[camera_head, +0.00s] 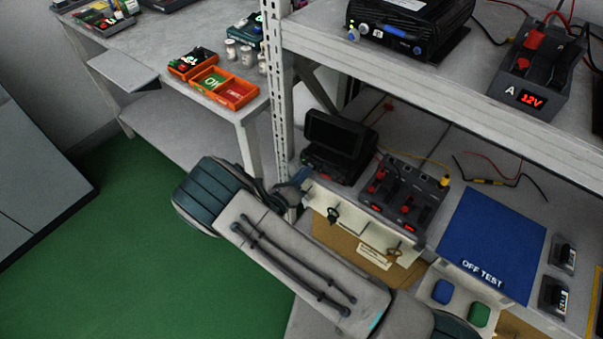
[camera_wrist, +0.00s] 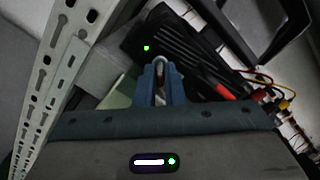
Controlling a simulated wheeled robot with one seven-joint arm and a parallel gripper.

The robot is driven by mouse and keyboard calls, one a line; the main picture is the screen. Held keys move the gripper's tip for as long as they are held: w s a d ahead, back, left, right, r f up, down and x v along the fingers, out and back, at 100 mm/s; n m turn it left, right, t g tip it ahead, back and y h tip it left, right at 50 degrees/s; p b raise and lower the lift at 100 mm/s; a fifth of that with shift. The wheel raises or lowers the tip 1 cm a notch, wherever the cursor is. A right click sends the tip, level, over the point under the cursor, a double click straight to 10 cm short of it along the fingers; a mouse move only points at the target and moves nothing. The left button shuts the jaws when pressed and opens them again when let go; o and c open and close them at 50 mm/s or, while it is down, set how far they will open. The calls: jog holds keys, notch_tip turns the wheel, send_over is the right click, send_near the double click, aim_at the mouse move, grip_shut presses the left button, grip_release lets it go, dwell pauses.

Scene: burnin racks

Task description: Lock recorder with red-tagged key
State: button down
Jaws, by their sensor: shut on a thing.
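A black recorder (camera_head: 338,142) with a raised dark screen stands on the lower shelf, beside the rack's upright post. Its ribbed black body with a green light shows close up in the wrist view (camera_wrist: 185,50). My gripper (camera_head: 302,176) is at the recorder's left side, next to the post. In the wrist view its blue fingers (camera_wrist: 160,70) are shut on a small greyish piece, which looks like the key.
Two keys (camera_head: 333,215) (camera_head: 395,250) hang on the pale panel below the shelf's front edge. A power unit (camera_head: 403,195) with red levers stands right of the recorder, then a blue mat (camera_head: 490,245). The perforated post (camera_wrist: 60,70) is close on the left.

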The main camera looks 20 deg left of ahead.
dwell(0.4)
jog(key=c, duration=1.9)
grip_release()
jog(key=shift+a, duration=0.1)
jog(key=v, duration=1.4)
jog(key=shift+b, duration=0.3)
